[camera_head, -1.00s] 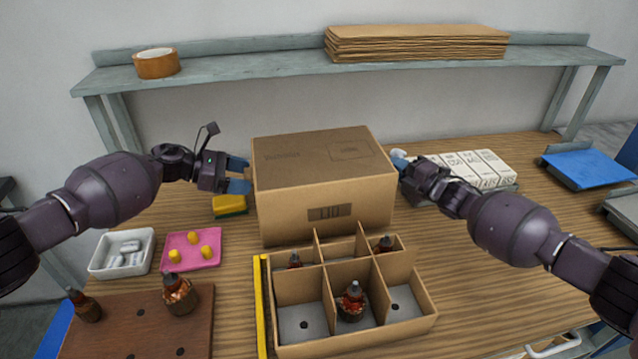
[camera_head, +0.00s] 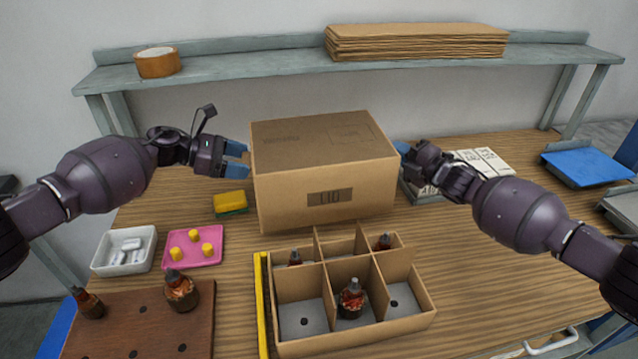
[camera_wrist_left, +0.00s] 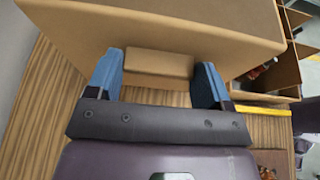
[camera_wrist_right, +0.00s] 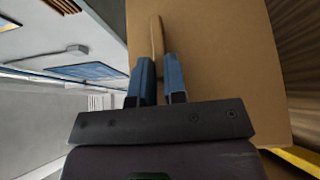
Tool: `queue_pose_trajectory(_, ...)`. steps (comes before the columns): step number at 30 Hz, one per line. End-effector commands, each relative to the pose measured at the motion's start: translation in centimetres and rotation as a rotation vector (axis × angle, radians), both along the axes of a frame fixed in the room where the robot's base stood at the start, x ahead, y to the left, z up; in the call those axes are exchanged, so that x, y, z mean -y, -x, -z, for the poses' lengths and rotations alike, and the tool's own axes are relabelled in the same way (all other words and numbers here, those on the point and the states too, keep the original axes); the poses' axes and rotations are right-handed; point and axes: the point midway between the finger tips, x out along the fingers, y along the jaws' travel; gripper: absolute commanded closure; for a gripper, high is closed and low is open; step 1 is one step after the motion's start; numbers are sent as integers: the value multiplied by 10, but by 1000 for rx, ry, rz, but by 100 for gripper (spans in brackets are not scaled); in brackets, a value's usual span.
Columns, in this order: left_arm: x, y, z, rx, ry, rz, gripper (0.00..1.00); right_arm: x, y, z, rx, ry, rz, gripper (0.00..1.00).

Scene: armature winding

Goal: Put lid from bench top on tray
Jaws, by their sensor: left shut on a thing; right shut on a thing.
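The lid (camera_head: 325,185) is a large closed-sided cardboard box shape with a "LID" label on its front. It is held level behind the tray (camera_head: 355,342), apparently just above the bench. My left gripper (camera_head: 240,160) is shut on a cardboard block on the lid's left end, seen between the fingers in the left wrist view (camera_wrist_left: 160,66). My right gripper (camera_head: 402,150) is shut on a thin tab on the lid's right end, seen in the right wrist view (camera_wrist_right: 158,40). The tray is open and divided into compartments; three hold armatures (camera_head: 351,300). The lid's underside is hidden.
A yellow strip (camera_head: 262,305) lies along the tray's left side. A sponge (camera_head: 230,202), a pink tray (camera_head: 193,262), a white bin (camera_head: 100,262) and a brown board (camera_head: 140,340) are at left. White boxes (camera_head: 485,160) stand at right. A shelf (camera_head: 250,72) spans the back.

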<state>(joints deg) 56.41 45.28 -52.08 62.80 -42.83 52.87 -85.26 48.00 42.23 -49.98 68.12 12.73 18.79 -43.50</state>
Motion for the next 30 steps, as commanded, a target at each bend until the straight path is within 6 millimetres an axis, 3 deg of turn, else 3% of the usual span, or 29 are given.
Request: queue_pose_trajectory(30,-1,-1,-97,1,0,-3,55,1,0,-97,1,1,2,100)
